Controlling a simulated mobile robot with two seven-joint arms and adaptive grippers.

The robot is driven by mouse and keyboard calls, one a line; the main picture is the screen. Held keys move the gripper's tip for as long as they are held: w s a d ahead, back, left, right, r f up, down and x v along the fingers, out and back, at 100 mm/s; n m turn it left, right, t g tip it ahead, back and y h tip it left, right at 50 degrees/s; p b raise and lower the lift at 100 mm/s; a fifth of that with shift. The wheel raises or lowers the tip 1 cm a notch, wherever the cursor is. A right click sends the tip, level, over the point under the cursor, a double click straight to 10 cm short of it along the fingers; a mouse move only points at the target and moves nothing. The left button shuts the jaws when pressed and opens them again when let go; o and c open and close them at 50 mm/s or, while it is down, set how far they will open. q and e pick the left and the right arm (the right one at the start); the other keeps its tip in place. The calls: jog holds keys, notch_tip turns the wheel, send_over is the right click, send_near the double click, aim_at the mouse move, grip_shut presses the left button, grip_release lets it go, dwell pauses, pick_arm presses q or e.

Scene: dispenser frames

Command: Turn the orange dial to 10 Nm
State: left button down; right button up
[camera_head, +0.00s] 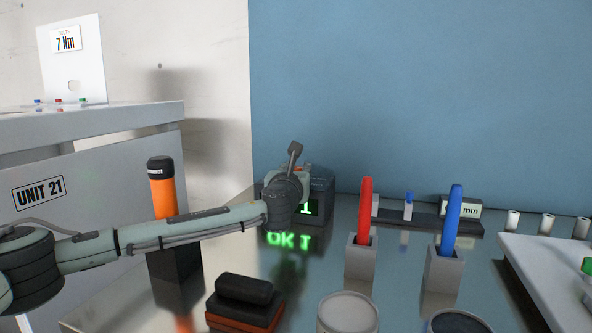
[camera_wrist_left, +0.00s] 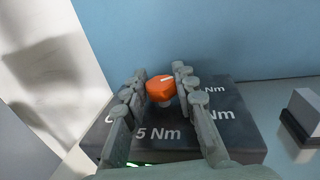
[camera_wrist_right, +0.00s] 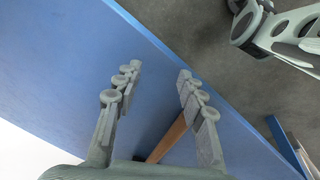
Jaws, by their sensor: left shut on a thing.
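The orange dial (camera_wrist_left: 160,88) sits on top of a dark box (camera_wrist_left: 172,141) in the left wrist view. A short white mark shows on the dial. The box top carries white labels, one reading "5 Nm" and others partly hidden. My left gripper (camera_wrist_left: 156,86) is shut on the dial, one finger on each side. In the head view my left gripper (camera_head: 292,185) is over the box (camera_head: 322,190) and hides most of the dial. My right gripper (camera_wrist_right: 158,78) is open, with nothing between its fingers.
Red (camera_head: 365,210) and blue (camera_head: 451,220) upright tools stand in grey holders to the right. An orange bottle (camera_head: 162,196) stands behind my left arm.

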pick_arm(q)
jog(key=shift+n+y, duration=0.6)
jog(key=shift+y, duration=0.4)
jog(key=c, duration=1.2)
grip_release()
jog(key=s, duration=1.2)
jog(key=shift+a, duration=0.25)
